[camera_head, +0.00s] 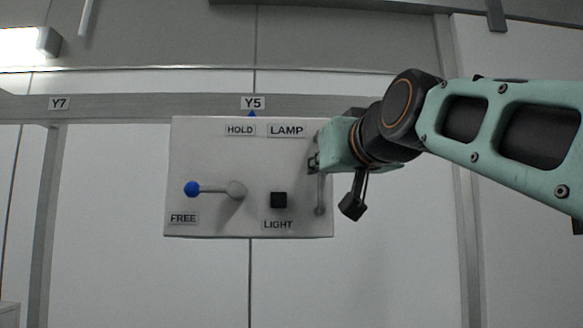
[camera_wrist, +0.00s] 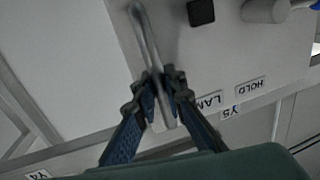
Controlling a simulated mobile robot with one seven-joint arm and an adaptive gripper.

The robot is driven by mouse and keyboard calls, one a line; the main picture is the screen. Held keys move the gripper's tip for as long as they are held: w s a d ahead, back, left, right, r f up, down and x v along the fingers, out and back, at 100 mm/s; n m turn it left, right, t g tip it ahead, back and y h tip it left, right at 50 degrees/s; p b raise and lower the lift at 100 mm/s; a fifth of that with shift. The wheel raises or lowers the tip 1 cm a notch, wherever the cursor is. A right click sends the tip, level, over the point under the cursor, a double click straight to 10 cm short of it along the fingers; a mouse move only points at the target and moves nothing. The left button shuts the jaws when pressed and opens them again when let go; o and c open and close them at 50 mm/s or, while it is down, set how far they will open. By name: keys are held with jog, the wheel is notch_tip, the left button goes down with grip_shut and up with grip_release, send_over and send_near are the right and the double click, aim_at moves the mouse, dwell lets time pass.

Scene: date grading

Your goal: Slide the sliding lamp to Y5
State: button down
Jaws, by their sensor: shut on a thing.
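The sliding lamp's white panel (camera_head: 205,150) hangs at the rail (camera_head: 150,107). Its blue pointer (camera_head: 252,113) sits directly under the Y5 label (camera_head: 253,103). The lever's blue knob (camera_head: 192,189) points left, just above the FREE label (camera_head: 183,218); the HOLD label (camera_head: 240,130) is above the lever's pivot. My gripper (camera_head: 314,162) is at the panel's right edge, shut on the vertical grey handle (camera_head: 320,192). In the wrist view, the fingers (camera_wrist: 160,80) close around the handle (camera_wrist: 146,35). The lamp's light head is not clearly seen.
A black LIGHT button (camera_head: 279,200) is on the panel between the lever and the handle. A Y7 label (camera_head: 59,103) is farther left on the rail; a Y4 label (camera_wrist: 39,174) shows in the wrist view. The rail left of the panel looks clear.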

jog(key=shift+r, duration=0.1)
jog(key=c, duration=2)
grip_release()
jog(key=shift+s, duration=0.1)
jog(key=v, duration=1.1)
jog(key=shift+s+d, duration=0.15)
jog(key=shift+s, duration=0.25)
notch_tip(320, 180, down, 22)
jog(key=m+g+h+p, duration=0.1)
jog(key=g+h+p, duration=0.1)
jog(key=g+p, duration=0.4)
jog(key=s+d+f+g+p, duration=0.1)
jog(key=s+f+g, duration=0.1)
jog(key=f, duration=0.5)
jog(key=s+d+f+m+g+h+p, duration=0.1)
jog(key=s+f+g, duration=0.1)
jog(key=s+f, duration=0.2)
jog(key=s+d+f+g+h+p, duration=0.1)
jog(key=s+d+f+g, duration=0.1)
jog(key=f, duration=0.7)
jog(key=shift+s+f+m+p, duration=0.15)
jog(key=shift+s+p, duration=0.05)
jog(key=shift+s, duration=0.25)
jog(key=shift+s+f+m+p, duration=0.15)
jog(key=shift+s+f, duration=0.05)
jog(key=shift+s, duration=0.25)
